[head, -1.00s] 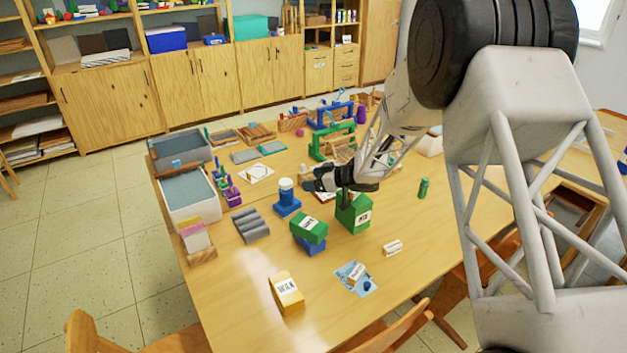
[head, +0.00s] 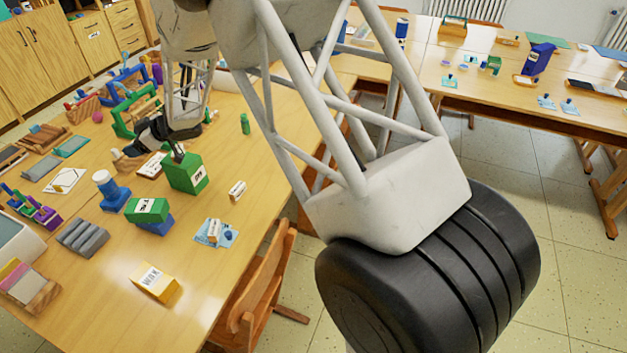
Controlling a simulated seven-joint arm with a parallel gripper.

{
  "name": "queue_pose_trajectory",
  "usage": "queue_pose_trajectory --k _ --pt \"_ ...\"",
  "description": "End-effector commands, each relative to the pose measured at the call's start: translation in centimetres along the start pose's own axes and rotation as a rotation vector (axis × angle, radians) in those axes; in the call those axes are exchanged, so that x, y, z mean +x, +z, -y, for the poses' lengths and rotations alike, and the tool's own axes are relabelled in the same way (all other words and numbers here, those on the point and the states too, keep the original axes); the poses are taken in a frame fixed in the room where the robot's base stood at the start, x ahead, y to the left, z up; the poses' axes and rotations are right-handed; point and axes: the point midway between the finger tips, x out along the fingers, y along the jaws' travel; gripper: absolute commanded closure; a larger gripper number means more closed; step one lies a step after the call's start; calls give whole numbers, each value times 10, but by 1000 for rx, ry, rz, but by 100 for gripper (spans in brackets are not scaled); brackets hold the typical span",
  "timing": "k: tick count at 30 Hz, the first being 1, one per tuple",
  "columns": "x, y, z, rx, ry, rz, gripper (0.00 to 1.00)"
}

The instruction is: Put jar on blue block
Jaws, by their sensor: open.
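A small white jar with a blue top and base (head: 102,178) stands upright on a blue block (head: 116,200), left of the middle of the objects on the table. A second blue block (head: 159,225) lies under a green labelled box. My gripper (head: 178,157) is open, pointing down at the top of a larger green labelled box (head: 187,175), to the right of the jar. Its dark fingers are small here, and I cannot tell whether they touch that box. The jar is apart from my gripper.
My arm fills the middle.

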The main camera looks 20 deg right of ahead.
Motion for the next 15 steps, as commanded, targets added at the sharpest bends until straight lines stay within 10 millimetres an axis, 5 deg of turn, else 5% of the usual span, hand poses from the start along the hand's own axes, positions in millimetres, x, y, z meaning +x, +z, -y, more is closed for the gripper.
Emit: queue_pose_trajectory --k 7,15 --pt "-82 -35 -27 21 263 72 23" --pt "-184 -54 -35 93 523 188 23"
